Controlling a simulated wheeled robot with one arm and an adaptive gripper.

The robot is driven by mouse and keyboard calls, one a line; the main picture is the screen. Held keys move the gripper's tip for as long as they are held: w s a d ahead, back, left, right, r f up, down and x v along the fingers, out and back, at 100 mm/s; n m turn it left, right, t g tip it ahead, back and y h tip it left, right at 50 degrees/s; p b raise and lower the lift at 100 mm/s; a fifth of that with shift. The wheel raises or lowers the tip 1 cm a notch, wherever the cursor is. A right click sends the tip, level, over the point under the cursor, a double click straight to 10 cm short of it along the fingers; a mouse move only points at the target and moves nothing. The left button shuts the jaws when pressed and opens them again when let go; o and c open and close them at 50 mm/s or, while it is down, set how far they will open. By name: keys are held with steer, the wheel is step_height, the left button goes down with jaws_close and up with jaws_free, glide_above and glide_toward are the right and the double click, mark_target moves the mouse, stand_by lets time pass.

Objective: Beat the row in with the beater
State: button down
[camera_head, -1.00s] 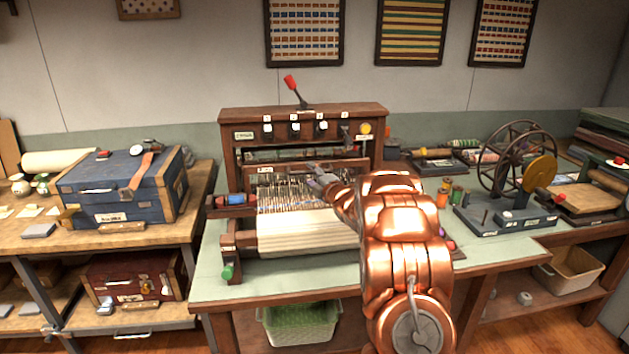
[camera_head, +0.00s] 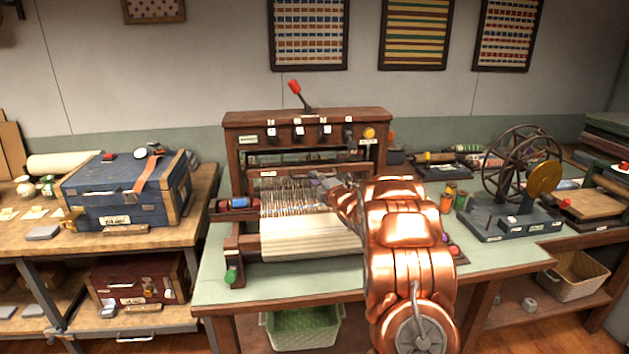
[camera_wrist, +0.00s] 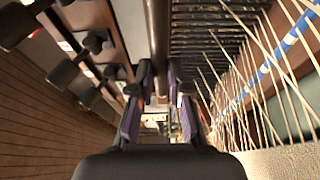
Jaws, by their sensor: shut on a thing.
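The beater (camera_head: 292,173) is a dark wooden rail across the loom (camera_head: 240,140), behind the warp threads (camera_head: 290,197). My gripper (camera_head: 326,183) is at the rail, right of its middle. In the wrist view, my gripper (camera_wrist: 159,100) is shut on the beater, a dark bar (camera_wrist: 157,45) running between its fingers. Pale warp threads (camera_wrist: 240,90) fan out at the right there, with a blue strip (camera_wrist: 285,50) across them. Pale woven cloth (camera_head: 300,238) lies at the loom's front. My arm hides the loom's right front.
A blue-and-red spool (camera_head: 238,202) sits at the loom's left side. Coloured thread spools (camera_head: 447,200) and a wheeled winder (camera_head: 510,222) stand to the right. A blue chest (camera_head: 125,195) is on the left bench.

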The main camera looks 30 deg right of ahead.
steer(key=shift+s, duration=0.1)
steer(key=s+a+b, duration=0.4)
steer(key=s+b, duration=0.3)
steer(key=s, duration=0.3)
steer(key=shift+s+a+b, duration=0.2)
steer(key=shift+a+b, duration=0.05)
steer(key=shift+b, duration=0.1)
stand_by(0.6)
steer(key=w+d, duration=0.4)
steer(key=w, duration=0.6)
steer(key=shift+d+p, duration=0.15)
steer(key=shift+p, duration=0.25)
stand_by(0.4)
steer(key=c, duration=0.7)
jaws_free()
